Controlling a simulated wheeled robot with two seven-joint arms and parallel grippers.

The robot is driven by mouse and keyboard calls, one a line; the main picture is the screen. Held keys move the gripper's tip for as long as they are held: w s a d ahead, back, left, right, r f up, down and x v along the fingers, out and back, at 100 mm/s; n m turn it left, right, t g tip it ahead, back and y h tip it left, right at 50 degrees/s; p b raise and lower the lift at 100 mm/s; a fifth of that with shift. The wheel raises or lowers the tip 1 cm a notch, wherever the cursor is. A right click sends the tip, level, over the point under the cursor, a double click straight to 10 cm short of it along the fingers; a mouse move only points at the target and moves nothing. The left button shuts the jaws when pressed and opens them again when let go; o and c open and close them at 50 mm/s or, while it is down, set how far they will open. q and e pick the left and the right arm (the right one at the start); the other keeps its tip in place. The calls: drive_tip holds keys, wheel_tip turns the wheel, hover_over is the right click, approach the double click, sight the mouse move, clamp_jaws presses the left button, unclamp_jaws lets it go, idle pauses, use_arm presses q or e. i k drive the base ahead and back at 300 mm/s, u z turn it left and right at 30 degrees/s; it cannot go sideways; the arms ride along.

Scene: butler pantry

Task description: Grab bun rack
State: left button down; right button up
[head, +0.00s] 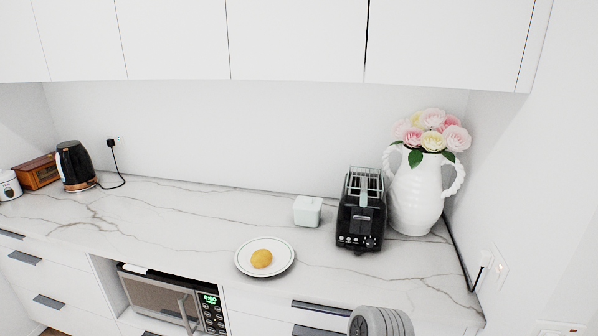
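The bun rack (364,182) is a pale green wire rack on top of the black toaster (359,226). Neither of my grippers shows in the head view. A grey ribbed rounded part, seemingly mine, shows at the bottom edge right of centre.
A white vase (414,196) with roses stands close right of the toaster. A small pale box (307,210) is to its left. A plate (281,271) with a bun (261,258) lies in front-left. A kettle (74,165) stands far left. Overhead cabinets (300,40) span the top.

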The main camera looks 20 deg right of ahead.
sight(364, 198)
drive_tip(key=z, duration=0.5)
drive_tip(key=k, duration=1)
drive_tip(key=u, duration=0.55)
drive_tip(key=i, duration=1.45)
drive_tip(key=z, duration=0.75)
